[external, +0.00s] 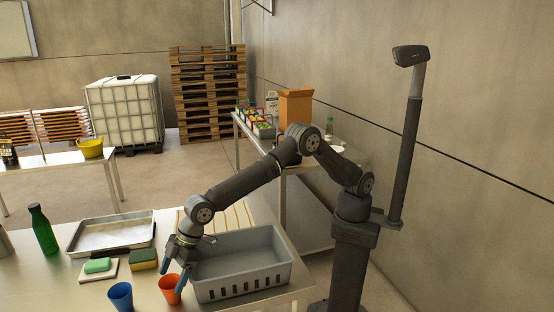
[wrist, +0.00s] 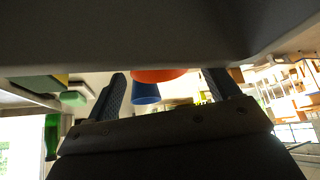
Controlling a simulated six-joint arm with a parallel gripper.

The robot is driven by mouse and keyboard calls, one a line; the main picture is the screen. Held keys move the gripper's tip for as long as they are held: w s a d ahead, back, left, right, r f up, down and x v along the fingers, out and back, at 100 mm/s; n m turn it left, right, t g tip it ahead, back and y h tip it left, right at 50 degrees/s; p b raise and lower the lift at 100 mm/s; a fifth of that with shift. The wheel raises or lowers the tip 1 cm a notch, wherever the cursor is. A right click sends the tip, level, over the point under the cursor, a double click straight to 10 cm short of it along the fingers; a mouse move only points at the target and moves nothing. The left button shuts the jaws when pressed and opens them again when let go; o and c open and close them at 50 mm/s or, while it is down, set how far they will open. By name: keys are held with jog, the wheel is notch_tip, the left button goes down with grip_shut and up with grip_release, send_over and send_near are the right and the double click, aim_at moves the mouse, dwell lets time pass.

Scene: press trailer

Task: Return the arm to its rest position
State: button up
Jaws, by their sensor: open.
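My gripper (external: 176,277) points down over the left end of the grey crate (external: 246,285), with its fingers beside the crate's near left corner. It is open, and its two fingers stand apart in the wrist view (wrist: 166,88). An orange cup (external: 171,289) stands on the table close to the fingers. I cannot tell whether they touch. A blue cup (external: 120,296) stands to its left. In the wrist view the orange cup (wrist: 158,75) and the blue cup (wrist: 146,93) show between and beyond the fingers. My arm reaches left from its base column.
A green soap (external: 97,266) on a white board, a sponge (external: 143,260), a metal tray (external: 112,234) and a green bottle (external: 43,230) are on the table. A slatted wooden board (external: 232,214) lies behind the crate. Another table holds a cardboard box (external: 296,107).

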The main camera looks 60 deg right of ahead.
jog(key=v, duration=1)
jog(key=x, duration=1.2)
jog(key=shift+f, duration=0.35)
jog(key=w+d+r, duration=0.7)
jog(key=d+r, duration=0.4)
jog(key=r, duration=0.1)
jog(key=w+d+m+t+h, duration=0.2)
jog(key=w+d+m, duration=0.3)
jog(key=w+d, duration=1.45)
jog(key=w+d+m, duration=0.1)
jog(key=w+d, duration=0.4)
jog(key=d, duration=0.3)
jog(key=w+d+m+t+h, duration=0.1)
jog(key=w+d+m, duration=0.1)
jog(key=w+d, duration=0.3)
jog(key=w+d+m+h, duration=0.1)
jog(key=w+d, duration=0.4)
jog(key=d, duration=0.8)
jog(key=shift+f+m+t, duration=0.2)
jog(key=shift+m+t, duration=0.2)
jog(key=shift+m, duration=0.1)
jog(key=shift+w, duration=0.1)
